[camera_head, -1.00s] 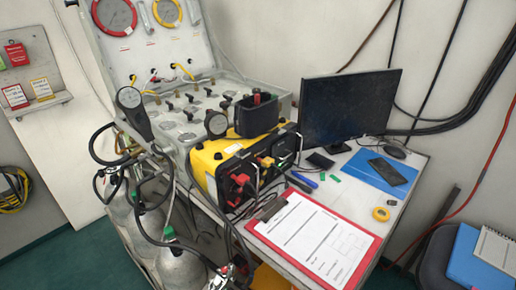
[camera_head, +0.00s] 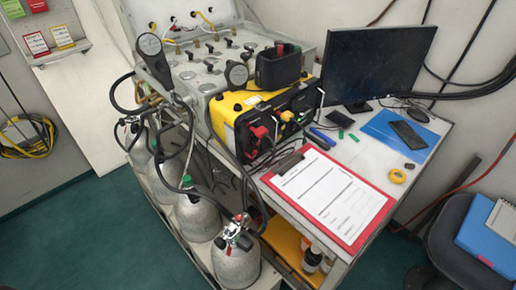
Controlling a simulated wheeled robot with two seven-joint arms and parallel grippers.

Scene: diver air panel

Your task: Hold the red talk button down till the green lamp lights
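A yellow and black box (camera_head: 226,117) stands on the desk, left of the monitor. Its dark front carries a red part (camera_head: 259,132), a yellow part (camera_head: 287,116) and a small bright green spot near its right side. I cannot tell whether the red part is the talk button or whether the green spot is a lit lamp. A black holder (camera_head: 278,70) sits on top of the box, with a small red piece at its upper edge. Neither of my grippers is in view.
A red clipboard (camera_head: 349,240) with paper lies in front of the box. A monitor (camera_head: 375,62), a blue folder (camera_head: 385,128) with a dark phone, and a yellow tape roll (camera_head: 398,176) are to the right. Grey cylinders (camera_head: 236,264) and hoses stand at the left. A chair is at right.

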